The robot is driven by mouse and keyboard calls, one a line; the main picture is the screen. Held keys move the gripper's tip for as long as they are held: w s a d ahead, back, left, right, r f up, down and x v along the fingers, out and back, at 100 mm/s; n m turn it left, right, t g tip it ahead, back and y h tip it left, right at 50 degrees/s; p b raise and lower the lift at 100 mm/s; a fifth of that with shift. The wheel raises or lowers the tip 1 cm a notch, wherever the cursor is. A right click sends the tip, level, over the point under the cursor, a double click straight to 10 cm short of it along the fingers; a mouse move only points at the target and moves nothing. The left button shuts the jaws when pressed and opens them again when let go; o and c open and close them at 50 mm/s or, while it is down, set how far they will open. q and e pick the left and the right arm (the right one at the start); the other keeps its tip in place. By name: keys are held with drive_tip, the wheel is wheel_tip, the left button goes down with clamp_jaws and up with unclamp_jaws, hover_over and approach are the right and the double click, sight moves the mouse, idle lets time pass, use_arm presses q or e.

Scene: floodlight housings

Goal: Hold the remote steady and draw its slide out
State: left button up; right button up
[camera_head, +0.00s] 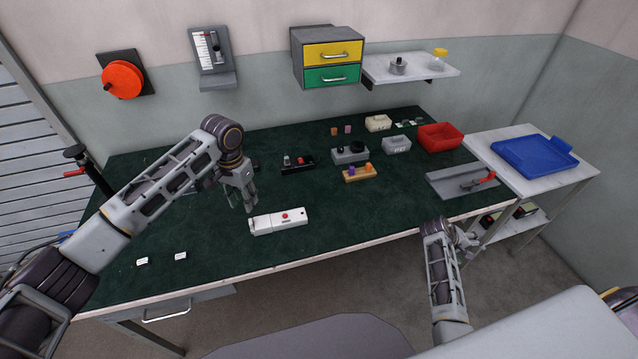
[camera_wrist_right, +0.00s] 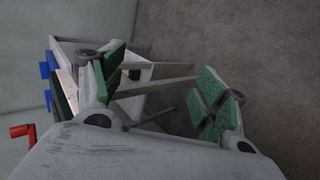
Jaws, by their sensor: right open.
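My left gripper (camera_head: 248,207) points down just behind the remote's left end. Its fingers are small and partly overlap, so I cannot tell whether they are open or touch the remote. My right gripper (camera_head: 468,243) hangs in front of the table, right of the remote and well apart from it. In the right wrist view its green-padded fingers (camera_wrist_right: 155,88) are wide apart and empty.
Two small white pieces (camera_head: 180,256) lie left of the remote. Behind it are a black block (camera_head: 298,167), an orange block (camera_head: 360,175) and a red bin (camera_head: 440,137). A side table with a blue tray (camera_head: 535,155) stands right. The green top (camera_head: 350,215) right of the remote is clear.

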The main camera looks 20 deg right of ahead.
drive_tip(key=w+r+m, duration=0.2)
drive_tip(key=w+r, duration=0.1)
drive_tip(key=r, duration=0.9)
drive_tip(key=w+a+r+n+t, duration=0.1)
drive_tip(key=w+a, duration=0.2)
drive_tip(key=w, duration=0.1)
drive_tip(key=w+a+r+n+t+y, duration=0.1)
drive_tip(key=w+a, duration=0.2)
drive_tip(key=w, duration=0.2)
drive_tip(key=w+a+r+n+t+y, duration=0.1)
drive_tip(key=w+a, duration=0.2)
drive_tip(key=w, duration=0.1)
drive_tip(key=shift+w+a+r, duration=0.25)
drive_tip(key=shift+w+a, duration=0.15)
drive_tip(key=w+a+r+n+t+y, duration=0.1)
drive_tip(key=w+a+r+n+y, duration=0.3)
drive_tip(key=a, duration=0.7)
drive_tip(key=w+a+r+n+t+y, duration=0.1)
drive_tip(key=w+a+r+n, duration=0.15)
drive_tip(key=w+a, duration=0.6)
drive_tip(key=w+a+r+n+t+y, duration=0.1)
drive_tip(key=w+a+r+n+y, duration=0.2)
drive_tip(key=a, duration=1.1)
drive_tip(key=s+a+n+g, duration=0.4)
drive_tip(key=s+a+n, duration=0.4)
drive_tip(key=a, duration=0.5)
drive_tip(key=shift+s+a+f+h, duration=0.3)
drive_tip(key=shift+s, duration=0.1)
drive_tip(key=shift+f+n, duration=0.1)
drive_tip(key=shift+n, duration=0.15)
